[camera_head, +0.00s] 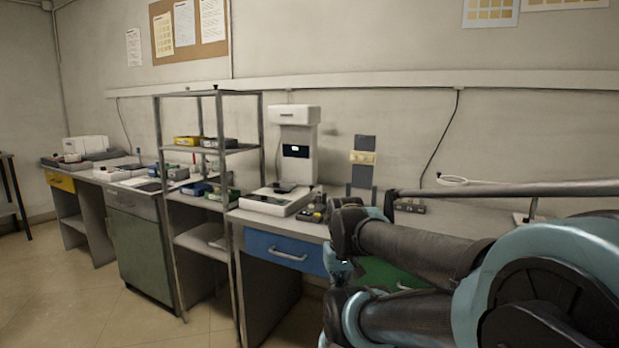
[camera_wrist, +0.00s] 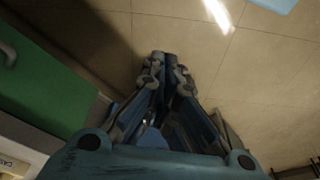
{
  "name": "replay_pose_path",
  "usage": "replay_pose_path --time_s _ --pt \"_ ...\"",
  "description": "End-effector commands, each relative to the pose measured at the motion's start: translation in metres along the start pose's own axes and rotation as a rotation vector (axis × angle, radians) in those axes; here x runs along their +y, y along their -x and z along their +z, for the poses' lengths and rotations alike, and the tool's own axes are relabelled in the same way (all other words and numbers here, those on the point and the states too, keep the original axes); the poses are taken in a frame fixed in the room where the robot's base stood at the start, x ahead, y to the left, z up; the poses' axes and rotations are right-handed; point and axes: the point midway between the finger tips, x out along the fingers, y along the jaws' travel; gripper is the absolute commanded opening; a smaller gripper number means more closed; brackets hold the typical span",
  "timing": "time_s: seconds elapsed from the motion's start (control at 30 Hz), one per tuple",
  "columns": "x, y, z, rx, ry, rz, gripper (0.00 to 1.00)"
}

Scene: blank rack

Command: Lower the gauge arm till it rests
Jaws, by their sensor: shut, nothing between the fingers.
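No gauge arm can be picked out for certain in either view. A white bench instrument (camera_head: 297,150) with a small lit display stands on the bench, its flat base (camera_head: 275,202) in front. A long thin grey bar (camera_head: 500,189) crosses the right of the head view; I cannot tell what it belongs to. My gripper (camera_wrist: 168,60) is shut and empty in the wrist view, pointing over bare floor beside a green drawer front. In the head view I cannot make out its fingertips behind my arm.
A metal rack (camera_head: 213,94) stands left of the instrument, with small boxes on its shelves. The bench has a blue drawer (camera_head: 285,250) and a green drawer (camera_wrist: 45,85). A white ring (camera_head: 453,181) sits at the back right. Open floor (camera_wrist: 255,85) lies beneath my gripper.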

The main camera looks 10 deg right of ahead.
Motion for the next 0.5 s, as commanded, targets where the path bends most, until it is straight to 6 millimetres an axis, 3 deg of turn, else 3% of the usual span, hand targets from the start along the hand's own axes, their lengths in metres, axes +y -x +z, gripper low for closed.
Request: replay_pose_path --time_s 0.27,0.37,0.5 --pt "0.000 0.000 0.000 0.000 0.000 0.000 0.00" --pt "0.000 0.010 0.004 0.012 -0.005 0.003 0.00" --pt "0.003 0.032 -0.021 0.017 -0.037 0.017 0.00"
